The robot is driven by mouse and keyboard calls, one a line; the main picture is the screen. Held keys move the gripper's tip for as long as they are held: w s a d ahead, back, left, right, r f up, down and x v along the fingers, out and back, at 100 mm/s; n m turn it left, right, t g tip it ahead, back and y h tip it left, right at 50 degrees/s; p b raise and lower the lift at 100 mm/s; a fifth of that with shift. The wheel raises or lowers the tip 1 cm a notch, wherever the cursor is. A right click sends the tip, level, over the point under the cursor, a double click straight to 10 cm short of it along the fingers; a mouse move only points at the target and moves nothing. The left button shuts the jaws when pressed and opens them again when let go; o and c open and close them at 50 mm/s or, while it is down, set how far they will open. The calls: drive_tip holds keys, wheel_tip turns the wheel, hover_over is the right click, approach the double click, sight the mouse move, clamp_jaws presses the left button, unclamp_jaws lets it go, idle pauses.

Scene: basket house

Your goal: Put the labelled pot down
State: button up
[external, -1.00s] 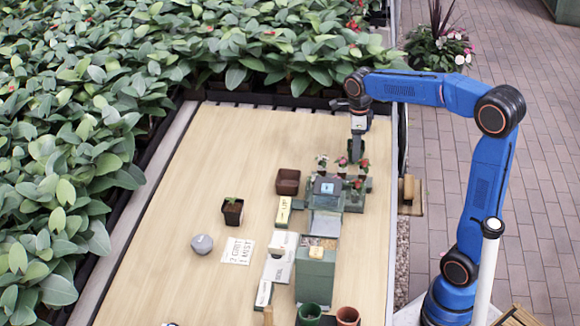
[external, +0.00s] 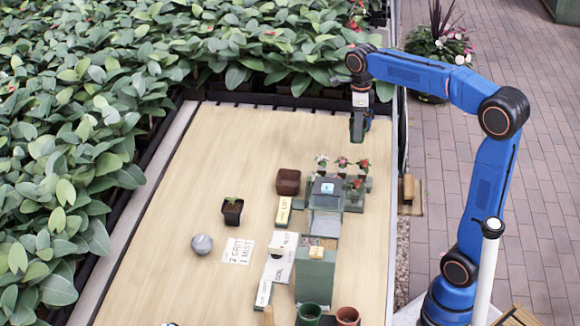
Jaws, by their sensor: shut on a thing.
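My gripper (external: 359,132) is above the far right part of the table, beyond the rack of flowering plants. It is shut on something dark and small. The jaws and the held thing blend together, so I cannot make out its shape or any label. A small black pot with a green sprout (external: 232,212) stands upright on the left middle of the table, well apart from my gripper. I can read no label on it.
A flower rack (external: 355,195), a brown box (external: 288,181) and a green-grey bin (external: 315,275) crowd the right side. A green pot (external: 309,315) stands in front. The table's far left is clear.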

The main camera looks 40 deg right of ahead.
drive_tip(key=shift+r, duration=0.65)
drive_tip(key=shift+w+a+r, duration=0.15)
drive_tip(key=shift+w+a, duration=0.05)
drive_tip(key=shift+a, duration=0.1)
drive_tip(key=w+a+n, duration=0.3)
drive_tip(key=a, duration=1)
drive_tip(key=w+a+n, duration=0.2)
drive_tip(key=w+a, duration=0.1)
drive_tip(key=a, duration=0.9)
drive_tip(key=w+a+n, duration=0.3)
drive_tip(key=w+a, duration=0.1)
drive_tip(key=a, duration=0.9)
drive_tip(key=shift+s+d+f, duration=0.1)
drive_tip(key=shift+s+f, duration=0.05)
drive_tip(key=shift+f, duration=2.35)
drive_tip(key=shift+s+d+f, duration=0.1)
drive_tip(key=shift+f, duration=2.35)
drive_tip(key=shift+f, duration=0.1)
drive_tip(key=o, duration=1.1)
